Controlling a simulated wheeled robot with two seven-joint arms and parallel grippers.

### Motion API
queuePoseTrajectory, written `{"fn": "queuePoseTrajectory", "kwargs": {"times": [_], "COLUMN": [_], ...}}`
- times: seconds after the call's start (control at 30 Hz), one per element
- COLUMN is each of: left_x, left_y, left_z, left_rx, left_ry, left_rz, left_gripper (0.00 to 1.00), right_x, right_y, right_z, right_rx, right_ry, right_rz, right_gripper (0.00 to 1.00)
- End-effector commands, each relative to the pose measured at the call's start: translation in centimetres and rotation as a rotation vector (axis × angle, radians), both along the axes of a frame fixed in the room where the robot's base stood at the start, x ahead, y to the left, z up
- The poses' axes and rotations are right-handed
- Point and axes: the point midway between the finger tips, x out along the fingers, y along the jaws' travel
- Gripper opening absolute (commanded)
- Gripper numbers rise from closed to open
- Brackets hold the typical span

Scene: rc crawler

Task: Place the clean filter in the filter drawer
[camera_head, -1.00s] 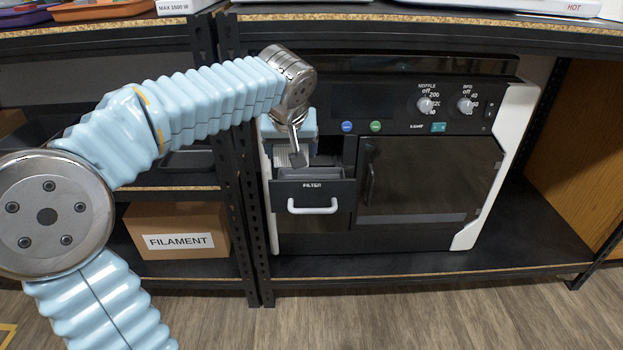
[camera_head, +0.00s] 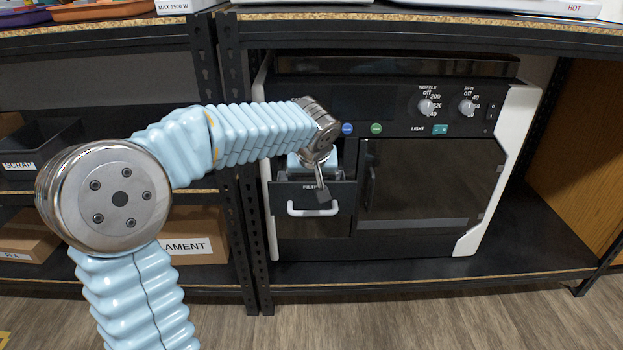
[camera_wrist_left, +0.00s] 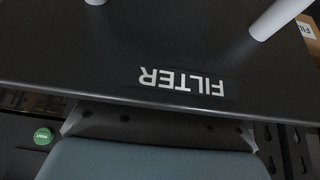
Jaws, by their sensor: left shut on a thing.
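The filter drawer (camera_head: 290,200) is pulled out at the lower left of the black and white machine. Its front carries a FILTER label and a white handle. In the left wrist view the drawer front (camera_wrist_left: 130,50) fills the upper part, with its label upside down. My left gripper (camera_head: 304,174) is at the drawer opening, pointing down just behind the drawer front. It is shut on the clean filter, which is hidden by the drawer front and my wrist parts. How deep the filter sits cannot be seen. My right gripper is not in view.
The machine (camera_head: 420,185) has a dark closed door right of the drawer and knobs and buttons above. A black shelf post (camera_head: 250,170) stands close on the left. A shelf board (camera_head: 400,30) runs above. A filament box (camera_head: 190,237) sits on the lower left shelf.

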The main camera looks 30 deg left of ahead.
Motion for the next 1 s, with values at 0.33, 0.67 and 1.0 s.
{"fn": "queuePoseTrajectory", "kwargs": {"times": [0.33,0.67,1.0], "left_x": [0.0,-1.0,-4.2], "left_y": [0.0,-0.6,-2.6], "left_z": [-0.2,2.5,9.0], "left_rx": [0.0,0.0,0.0], "left_ry": [0.0,-0.004,-0.003], "left_rz": [0.0,0.0,0.0], "left_gripper": [1.0,1.0,1.0], "right_x": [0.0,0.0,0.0], "right_y": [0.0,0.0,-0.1], "right_z": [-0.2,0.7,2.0], "right_rx": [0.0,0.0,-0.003], "right_ry": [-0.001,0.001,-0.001], "right_rz": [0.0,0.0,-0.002], "right_gripper": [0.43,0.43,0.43]}}
